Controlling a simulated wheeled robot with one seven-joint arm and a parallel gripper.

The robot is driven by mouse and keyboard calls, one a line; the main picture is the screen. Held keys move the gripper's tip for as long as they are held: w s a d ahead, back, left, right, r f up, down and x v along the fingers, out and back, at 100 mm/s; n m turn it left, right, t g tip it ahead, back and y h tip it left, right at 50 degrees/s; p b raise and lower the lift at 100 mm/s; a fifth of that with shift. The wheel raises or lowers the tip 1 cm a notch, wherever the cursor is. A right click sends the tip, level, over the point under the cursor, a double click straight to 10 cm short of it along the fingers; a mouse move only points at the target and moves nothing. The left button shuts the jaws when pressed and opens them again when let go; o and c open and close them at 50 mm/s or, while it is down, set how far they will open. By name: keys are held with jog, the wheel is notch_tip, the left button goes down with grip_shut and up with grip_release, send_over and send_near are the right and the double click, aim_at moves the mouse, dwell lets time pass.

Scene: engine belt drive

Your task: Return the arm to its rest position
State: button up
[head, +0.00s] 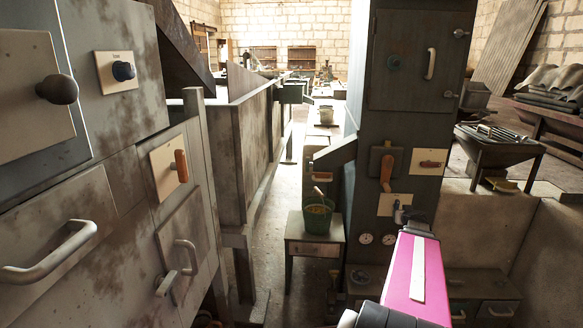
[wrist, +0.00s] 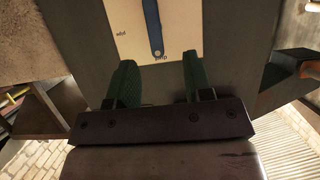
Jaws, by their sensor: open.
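My arm (head: 408,275), with a magenta link, reaches from the bottom of the head view toward the dark grey machine column (head: 368,190). Its far end is beside a small cream panel with a blue lever. In the wrist view my gripper (wrist: 158,78) shows two green fingers spread apart with nothing between them. Beyond the fingers is a cream plate (wrist: 130,30) with a blue lever (wrist: 153,25). I cannot tell whether a finger touches the plate.
The column also carries a lever with an orange handle (head: 387,172) and two round gauges. A green bucket (head: 318,216) stands on a small stand left of it. Cabinets with handles (head: 60,255) fill the left. A hopper table (head: 497,146) stands at right. An aisle runs between cabinets and column.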

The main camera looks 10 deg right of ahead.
jog(key=s+a+f+n+g+y, duration=0.1)
jog(key=a+f+g+y, duration=0.15)
jog(key=a, duration=1.05)
jog(key=a+f+n+g+y, duration=0.2)
jog(key=a+f+y, duration=0.1)
jog(key=a, duration=0.9)
jog(key=s+a+f+g+h, duration=0.2)
jog(key=s+a+f+g, duration=0.2)
jog(key=s+a+g, duration=0.4)
jog(key=s+a, duration=0.6)
jog(key=a, duration=0.2)
jog(key=shift+s+a+m, duration=0.15)
jog(key=shift+a+m, duration=0.15)
jog(key=shift+f+g+h, duration=0.1)
jog(key=shift+g+h, duration=0.15)
